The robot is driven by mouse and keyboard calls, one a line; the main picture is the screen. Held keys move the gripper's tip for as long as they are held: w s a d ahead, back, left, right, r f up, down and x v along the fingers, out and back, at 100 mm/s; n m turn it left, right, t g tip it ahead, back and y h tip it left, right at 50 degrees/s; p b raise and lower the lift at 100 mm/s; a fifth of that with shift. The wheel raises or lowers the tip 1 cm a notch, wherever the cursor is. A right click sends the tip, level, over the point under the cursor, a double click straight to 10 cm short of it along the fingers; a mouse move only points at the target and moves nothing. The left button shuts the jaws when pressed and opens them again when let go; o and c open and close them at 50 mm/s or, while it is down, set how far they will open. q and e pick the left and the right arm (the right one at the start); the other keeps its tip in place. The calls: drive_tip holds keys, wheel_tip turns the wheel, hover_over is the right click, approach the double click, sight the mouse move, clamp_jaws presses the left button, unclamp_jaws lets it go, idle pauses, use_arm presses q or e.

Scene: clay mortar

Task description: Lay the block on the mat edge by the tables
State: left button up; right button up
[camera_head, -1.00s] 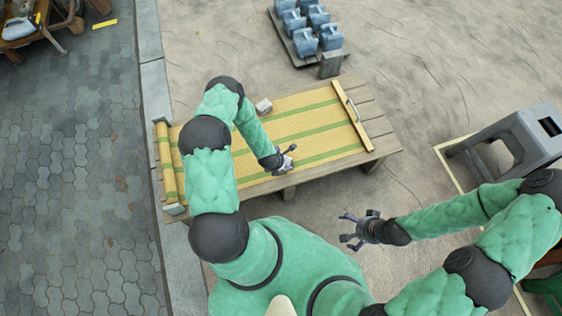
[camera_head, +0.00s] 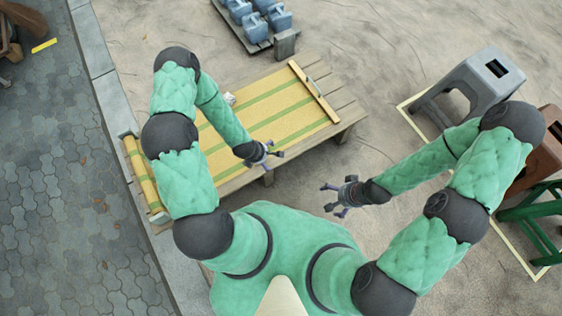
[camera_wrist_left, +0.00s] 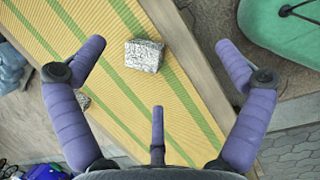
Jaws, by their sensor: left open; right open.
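The yellow mat with green stripes (camera_head: 290,105) lies on a low wooden platform. In the left wrist view a pale, speckled block (camera_wrist_left: 144,55) lies on the mat (camera_wrist_left: 98,38), near its edge by the wood. A second pale stone (camera_wrist_left: 82,100) is partly hidden by a finger. One small pale block (camera_head: 229,98) shows beside my left arm in the head view. My left gripper (camera_head: 270,153) is open, its fingers spread around the view of the speckled block (camera_wrist_left: 160,78), not gripping it. My right gripper (camera_head: 334,196) is open and empty, off the platform's near side.
Blue-grey canisters (camera_head: 240,10) stand on a pallet behind the platform. A grey stool (camera_head: 470,82), a brown stool and a green stool (camera_head: 535,215) stand at the right. A stone kerb (camera_head: 108,95) and paving lie at the left. Bare ground is clear between platform and stools.

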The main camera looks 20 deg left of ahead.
use_arm(q)
drive_tip(key=s+d+r+m+g+h, duration=0.1)
drive_tip(key=s+d+r+m, duration=0.3)
drive_tip(key=m, duration=0.7)
drive_tip(key=s+d+r+m+g+h, duration=0.1)
drive_tip(key=s+d+r+m, duration=0.4)
drive_tip(key=m, duration=0.7)
drive_tip(key=s+d+g, duration=0.1)
drive_tip(key=d, duration=0.1)
drive_tip(key=shift+d+r+h, duration=0.25)
drive_tip(key=shift+d+h, duration=0.05)
drive_tip(key=shift+s, duration=0.1)
drive_tip(key=shift+r+p, duration=0.75)
drive_tip(key=shift+r, duration=0.05)
